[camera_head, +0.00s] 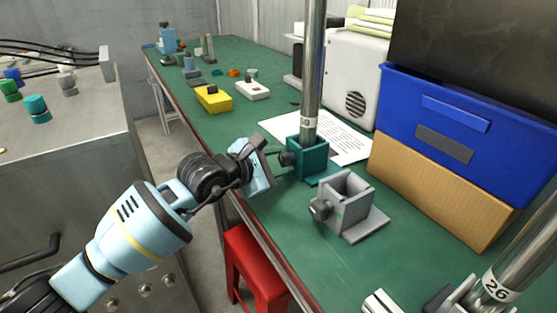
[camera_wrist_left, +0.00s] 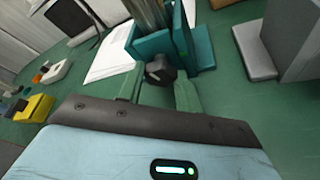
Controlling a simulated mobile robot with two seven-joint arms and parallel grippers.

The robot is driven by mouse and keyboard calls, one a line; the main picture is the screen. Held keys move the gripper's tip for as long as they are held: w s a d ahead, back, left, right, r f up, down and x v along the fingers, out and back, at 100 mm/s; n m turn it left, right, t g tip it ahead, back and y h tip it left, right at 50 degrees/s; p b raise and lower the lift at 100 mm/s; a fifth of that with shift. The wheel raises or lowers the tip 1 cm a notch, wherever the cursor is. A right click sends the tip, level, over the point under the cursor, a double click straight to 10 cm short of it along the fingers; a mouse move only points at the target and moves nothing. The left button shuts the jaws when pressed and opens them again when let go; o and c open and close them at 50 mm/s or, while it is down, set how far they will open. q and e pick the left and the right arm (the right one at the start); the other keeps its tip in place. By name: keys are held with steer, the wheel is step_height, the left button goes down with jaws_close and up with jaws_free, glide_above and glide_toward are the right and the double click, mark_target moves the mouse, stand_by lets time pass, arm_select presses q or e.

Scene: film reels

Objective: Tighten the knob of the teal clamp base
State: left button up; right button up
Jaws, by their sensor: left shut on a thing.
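The teal clamp base (camera_head: 308,160) stands on the green bench with a steel post (camera_head: 313,70) upright in it. Its dark knob (camera_head: 287,158) sticks out on the left side, towards my left gripper (camera_head: 274,159). In the left wrist view the knob (camera_wrist_left: 160,71) lies between the tips of the two greenish fingers, in front of the teal base (camera_wrist_left: 158,45). My left gripper is shut on the knob. I cannot make out my right gripper in either view.
A grey clamp base (camera_head: 347,200) with no post stands just right of the teal one. A paper sheet (camera_head: 345,143) lies behind. A blue bin (camera_head: 460,130) on a cardboard box (camera_head: 430,185) stands right. Another post (camera_head: 515,265) slants at bottom right. A red stool (camera_head: 255,265) stands below the bench edge.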

arm_select(q)
steer(key=shift+f, duration=0.1)
steer(key=o, duration=0.9)
steer(key=shift+o, duration=0.5)
arm_select(e)
steer(key=shift+s, duration=0.4)
arm_select(q)
steer(key=shift+a, duration=0.1)
steer(key=p+v, duration=0.1)
steer(key=v, duration=0.6)
steer(key=shift+p, duration=0.3)
steer(key=shift+s+a, duration=0.2)
steer(key=shift+s, duration=0.1)
arm_select(e)
steer(key=shift+w+a+r, duration=0.25)
steer(key=shift+w+r, duration=0.3)
steer(key=shift+r, duration=0.3)
